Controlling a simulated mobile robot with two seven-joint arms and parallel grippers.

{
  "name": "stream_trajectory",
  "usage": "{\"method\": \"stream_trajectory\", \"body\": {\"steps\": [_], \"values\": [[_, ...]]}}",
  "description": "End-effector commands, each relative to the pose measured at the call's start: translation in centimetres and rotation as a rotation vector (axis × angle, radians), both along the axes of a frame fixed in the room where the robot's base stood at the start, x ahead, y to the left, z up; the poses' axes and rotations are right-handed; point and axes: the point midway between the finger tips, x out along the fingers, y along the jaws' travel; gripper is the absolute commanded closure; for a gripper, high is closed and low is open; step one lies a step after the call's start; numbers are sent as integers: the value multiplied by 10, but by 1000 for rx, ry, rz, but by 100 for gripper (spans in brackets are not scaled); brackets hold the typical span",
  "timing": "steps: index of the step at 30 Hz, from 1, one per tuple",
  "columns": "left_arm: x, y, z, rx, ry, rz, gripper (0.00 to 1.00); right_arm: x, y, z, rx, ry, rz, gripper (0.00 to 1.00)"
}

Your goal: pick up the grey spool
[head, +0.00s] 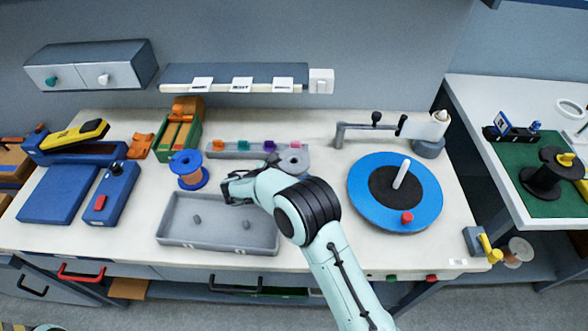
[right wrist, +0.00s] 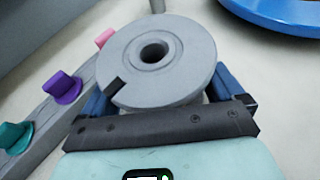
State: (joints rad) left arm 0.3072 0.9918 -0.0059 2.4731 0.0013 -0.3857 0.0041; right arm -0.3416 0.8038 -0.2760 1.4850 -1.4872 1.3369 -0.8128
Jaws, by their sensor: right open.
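The grey spool (head: 293,161) stands at the right end of the grey peg rail (head: 228,153), partly hidden by my right arm in the head view. In the right wrist view the spool (right wrist: 178,75) shows a round flange with a centre hole and a dark notch. My right gripper (head: 281,166) is open beside the spool. In the right wrist view its blue fingers (right wrist: 165,92) lie on either side of the spool, partly under the flange. I cannot tell whether they touch it. My left gripper is not in view.
A blue turntable (head: 425,205) with a white post stands to the right. A grey tray (head: 178,238) lies in front, and a blue-flanged copper spool (head: 188,170) stands behind it. Orange, green, purple and pink pegs line the rail close to the spool.

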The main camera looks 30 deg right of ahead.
Motion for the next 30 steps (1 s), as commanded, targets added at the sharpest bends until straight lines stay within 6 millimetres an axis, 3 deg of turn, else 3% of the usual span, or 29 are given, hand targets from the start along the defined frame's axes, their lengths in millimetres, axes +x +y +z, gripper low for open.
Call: {"method": "stream_trajectory", "body": {"steps": [8, 16, 25, 30], "values": [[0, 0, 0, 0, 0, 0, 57, 1, -4, -2, 0, 1, 1, 5], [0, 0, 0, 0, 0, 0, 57, 1, -4, -2, 0, 1, 1, 90], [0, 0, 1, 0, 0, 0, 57, 2, -4, 4, -2, -4, 0, 92], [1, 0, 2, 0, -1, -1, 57, 2, -4, 26, -1, -8, 1, 92]]}}
